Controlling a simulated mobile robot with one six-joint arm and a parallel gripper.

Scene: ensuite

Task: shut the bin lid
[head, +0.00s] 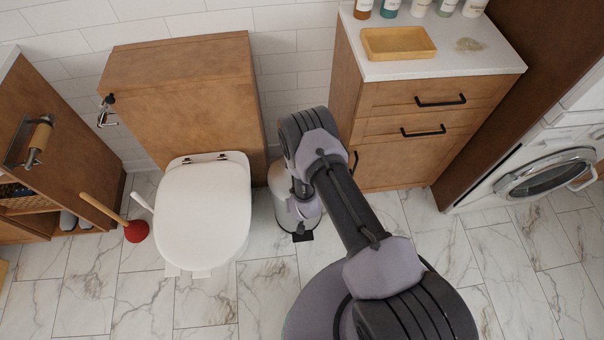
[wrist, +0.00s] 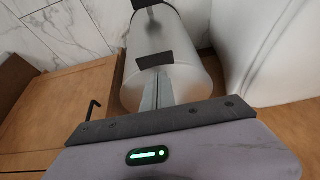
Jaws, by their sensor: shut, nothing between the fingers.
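The bin is a metallic cylinder standing on the floor between the toilet and the cabinet. In the head view the bin (head: 284,206) is mostly hidden behind my arm. In the wrist view its body (wrist: 178,38) fills the upper middle, with a dark pedal at the top edge. The bin lid (wrist: 198,88) looks like a round grey top lying down on the body, with a black tab at its front edge. My gripper (wrist: 157,82) is shut and empty, its fingers over the lid. I cannot tell whether they touch it.
The toilet (head: 203,210) is close on the bin's left, its lid down. The wooden cabinet (head: 400,155) stands on the right. A plunger (head: 135,231) is by the left cabinet. Marble floor (head: 265,285) is clear in front.

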